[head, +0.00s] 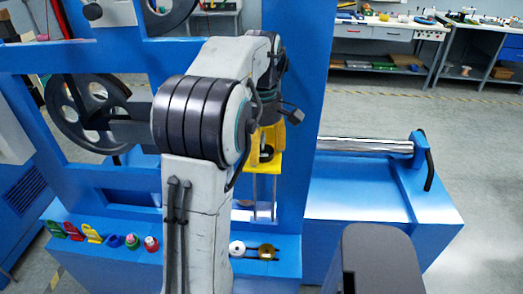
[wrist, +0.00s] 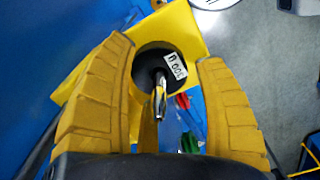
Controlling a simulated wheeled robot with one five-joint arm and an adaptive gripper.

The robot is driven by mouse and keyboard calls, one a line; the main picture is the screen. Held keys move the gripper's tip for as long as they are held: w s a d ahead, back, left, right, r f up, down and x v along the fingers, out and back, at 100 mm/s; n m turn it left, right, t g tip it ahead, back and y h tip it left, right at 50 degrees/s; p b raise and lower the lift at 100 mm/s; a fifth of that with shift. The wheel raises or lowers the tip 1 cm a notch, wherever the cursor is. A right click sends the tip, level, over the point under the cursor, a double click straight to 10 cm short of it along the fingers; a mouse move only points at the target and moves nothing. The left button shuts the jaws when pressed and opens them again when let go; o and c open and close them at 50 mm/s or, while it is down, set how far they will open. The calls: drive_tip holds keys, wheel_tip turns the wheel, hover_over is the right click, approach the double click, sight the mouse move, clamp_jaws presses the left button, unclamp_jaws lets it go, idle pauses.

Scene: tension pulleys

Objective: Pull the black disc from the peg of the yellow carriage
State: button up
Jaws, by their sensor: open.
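The yellow carriage (wrist: 186,28) is a bright plate in the wrist view. The black disc (wrist: 146,66), with a white printed label, sits on its metal peg (wrist: 160,97), which points toward the camera. My gripper (wrist: 166,55) is open, with one yellow finger left and one right of the disc. The disc lies between them; the left finger looks close to its edge, but I cannot tell whether it touches. In the head view the carriage (head: 264,166) and part of the black disc (head: 267,153) show beside my arm, which hides much of the area.
Below the carriage, a blue ledge (head: 290,246) carries a white disc (head: 237,247), a brass disc (head: 267,251) and several coloured clips and knobs at left. A large dark spoked wheel (head: 92,110) is at left, a metal roller (head: 365,146) at right. Open floor lies beyond.

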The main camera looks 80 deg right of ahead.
drive_tip(key=shift+f, duration=0.35)
drive_tip(key=c, duration=1)
